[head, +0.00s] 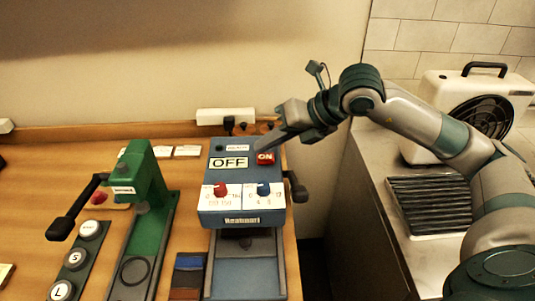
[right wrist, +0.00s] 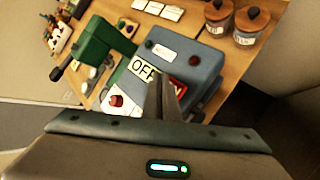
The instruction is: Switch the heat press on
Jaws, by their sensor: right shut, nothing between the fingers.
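The blue-grey heat press (head: 243,221) stands on the wooden table near the middle of the head view. Its top has a white OFF plate (head: 229,163) on the left and a red ON plate (head: 264,158) on the right. My right gripper (head: 262,139) is shut and empty, just above the back right of the press, close to the ON plate. In the right wrist view the shut fingers (right wrist: 164,97) cover part of the ON plate (right wrist: 176,88), with the OFF plate (right wrist: 142,69) beside them. Whether they touch the press is unclear. My left gripper is not in view.
A red knob (head: 220,190) and a blue knob (head: 264,189) sit on the press's front. A green hand press (head: 149,180) with a black lever stands to the left. A white fan unit (head: 435,90) and a black ribbed rack (head: 432,203) are on the right counter.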

